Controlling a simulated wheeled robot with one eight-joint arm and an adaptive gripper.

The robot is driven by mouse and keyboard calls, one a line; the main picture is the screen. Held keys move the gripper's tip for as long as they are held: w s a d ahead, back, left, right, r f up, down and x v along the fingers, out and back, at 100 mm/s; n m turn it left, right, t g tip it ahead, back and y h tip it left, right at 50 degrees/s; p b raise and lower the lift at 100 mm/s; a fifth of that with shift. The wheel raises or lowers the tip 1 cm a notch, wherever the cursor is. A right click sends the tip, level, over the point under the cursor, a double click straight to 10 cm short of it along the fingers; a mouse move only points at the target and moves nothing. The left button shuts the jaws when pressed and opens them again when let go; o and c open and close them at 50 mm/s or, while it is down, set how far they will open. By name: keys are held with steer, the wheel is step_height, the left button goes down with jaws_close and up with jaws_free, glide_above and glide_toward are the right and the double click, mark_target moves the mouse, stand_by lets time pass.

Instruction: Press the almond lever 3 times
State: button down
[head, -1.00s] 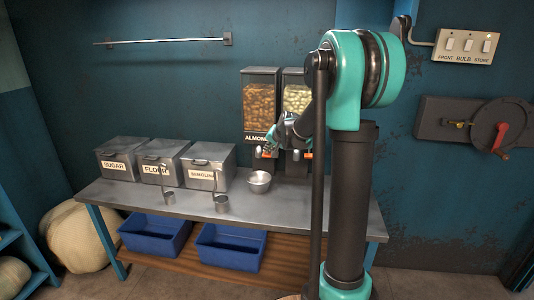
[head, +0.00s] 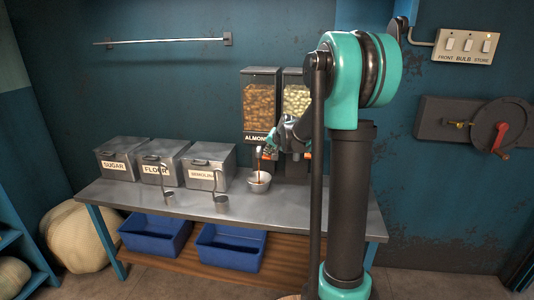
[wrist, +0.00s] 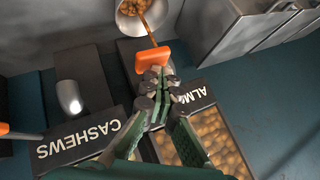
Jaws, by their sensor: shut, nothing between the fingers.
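In the head view my gripper (head: 270,150) is small and partly hides the lever. A brown stream (head: 260,166) falls from below the dispenser into the metal bowl (head: 258,186). The wrist view shows almonds in the bowl (wrist: 124,22).
Sugar, flour and semolina bins (head: 207,167) stand left on the metal table (head: 150,197).

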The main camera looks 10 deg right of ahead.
stand_by(0.4)
steer(key=shift+r, duration=1.65)
steer(key=shift+r, duration=0.1)
steer(key=shift+r, duration=2.4)
steer(key=shift+r, duration=0.1)
step_height(320, 180, up, 4)
steer(key=shift+f, duration=0.2)
steer(key=shift+f, duration=0.1)
steer(key=shift+f, duration=4.3)
